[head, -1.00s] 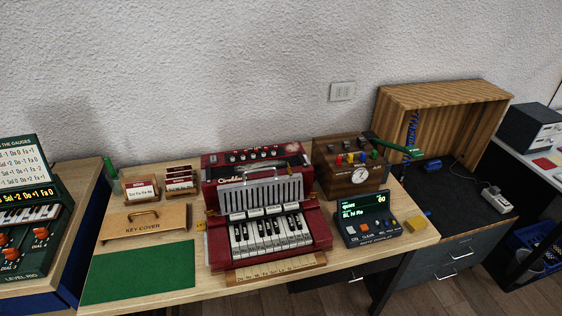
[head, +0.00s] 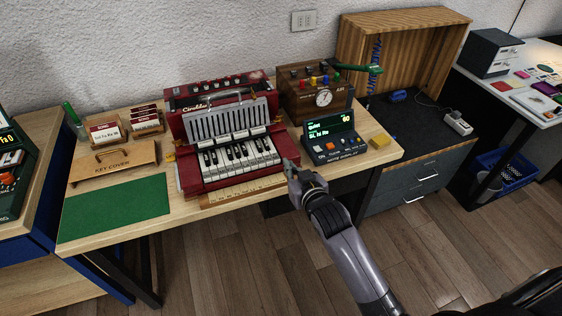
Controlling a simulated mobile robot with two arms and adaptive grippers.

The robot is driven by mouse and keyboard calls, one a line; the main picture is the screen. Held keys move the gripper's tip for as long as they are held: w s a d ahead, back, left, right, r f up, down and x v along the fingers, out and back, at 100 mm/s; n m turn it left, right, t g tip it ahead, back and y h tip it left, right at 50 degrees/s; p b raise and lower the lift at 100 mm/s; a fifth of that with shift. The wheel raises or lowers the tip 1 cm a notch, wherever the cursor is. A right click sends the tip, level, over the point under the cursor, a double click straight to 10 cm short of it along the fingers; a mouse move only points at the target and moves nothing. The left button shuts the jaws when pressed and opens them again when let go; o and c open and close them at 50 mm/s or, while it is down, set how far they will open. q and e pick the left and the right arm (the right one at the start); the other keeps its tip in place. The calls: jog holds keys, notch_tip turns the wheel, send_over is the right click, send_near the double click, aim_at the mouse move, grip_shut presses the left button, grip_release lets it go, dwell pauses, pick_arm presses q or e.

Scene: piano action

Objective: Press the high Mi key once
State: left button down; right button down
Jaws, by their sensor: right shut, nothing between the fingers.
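The red accordion-like instrument (head: 190,185) stands on the wooden table in the head view. Its keyboard (head: 238,158) of white and black keys faces the front, with a grille above. A wooden strip with small marks (head: 240,193) lies along its front edge; the marks are too small to read. My right gripper (head: 289,167) is shut and empty at the right front corner of the instrument, beside the right end of the keys. I cannot tell whether it touches the instrument. No key looks clearly pressed. My left gripper is not in view.
A wooden box with a gauge (head: 300,99) is behind. A key cover (head: 113,162) and green mat (head: 115,208) lie to the left.

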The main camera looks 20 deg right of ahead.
notch_tip(320, 180, up, 3)
jog(key=shift+f+t, duration=0.1)
jog(key=shift+t, duration=0.2)
jog(key=shift+w, duration=0.1)
jog(key=x, duration=0.9)
jog(key=shift+w+p, duration=0.2)
jog(key=shift+p, duration=0.1)
jog(key=f, duration=0.2)
jog(key=shift+w+f, duration=0.25)
jog(key=shift+w, duration=0.05)
jog(key=shift+f, duration=0.85)
